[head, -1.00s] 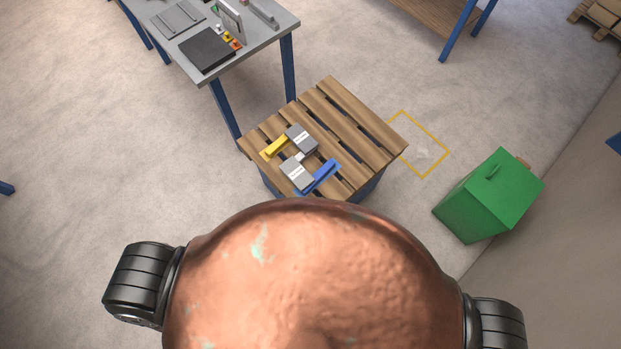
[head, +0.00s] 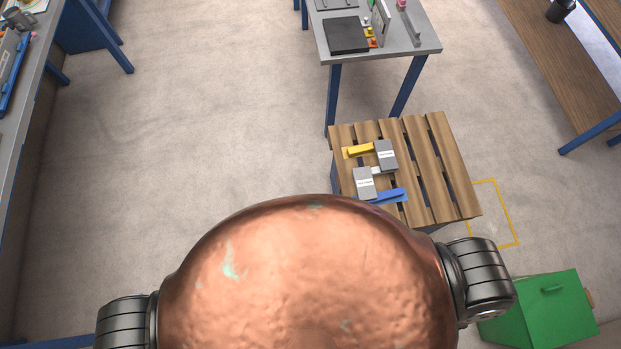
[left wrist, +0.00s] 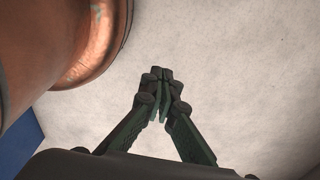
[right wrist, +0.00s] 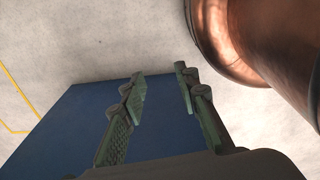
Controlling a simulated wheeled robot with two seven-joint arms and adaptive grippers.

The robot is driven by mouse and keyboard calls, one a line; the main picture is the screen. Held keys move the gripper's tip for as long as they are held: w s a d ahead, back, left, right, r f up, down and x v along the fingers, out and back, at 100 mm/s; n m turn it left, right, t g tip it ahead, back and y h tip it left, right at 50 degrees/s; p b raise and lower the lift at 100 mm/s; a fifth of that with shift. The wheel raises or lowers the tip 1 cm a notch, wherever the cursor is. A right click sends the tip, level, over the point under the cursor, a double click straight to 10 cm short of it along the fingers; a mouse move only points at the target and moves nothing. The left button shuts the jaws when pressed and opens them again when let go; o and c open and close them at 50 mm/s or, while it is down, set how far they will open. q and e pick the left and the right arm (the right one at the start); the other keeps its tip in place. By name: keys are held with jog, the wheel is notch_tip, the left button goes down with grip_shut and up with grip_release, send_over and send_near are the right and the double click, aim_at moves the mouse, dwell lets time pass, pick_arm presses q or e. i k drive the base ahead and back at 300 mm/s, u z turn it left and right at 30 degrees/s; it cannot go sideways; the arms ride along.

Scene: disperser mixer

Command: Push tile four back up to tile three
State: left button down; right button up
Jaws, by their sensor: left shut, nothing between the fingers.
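I cannot make out any tile marked three or four in these views. Small yellow and orange pieces (head: 371,38) lie in a short row on the grey workbench at the top of the head view, too small to tell what they are. My left gripper (left wrist: 160,78) shows in the left wrist view, its fingers together and empty above bare floor. My right gripper (right wrist: 159,78) shows in the right wrist view with its fingers apart and nothing between them, over a blue surface and floor. Neither gripper shows in the head view.
A slatted wooden platform (head: 452,165) holds two grey blocks, a yellow piece (head: 360,151) and a blue piece (head: 388,196). A grey workbench (head: 425,42) carries a black plate (head: 348,35). A green bin (head: 545,315) stands lower right. The floor left of the platform is clear.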

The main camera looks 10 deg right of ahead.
aim_at(363, 177)
jog(key=u, duration=0.7)
jog(key=k, duration=0.5)
jog(key=z, duration=2.35)
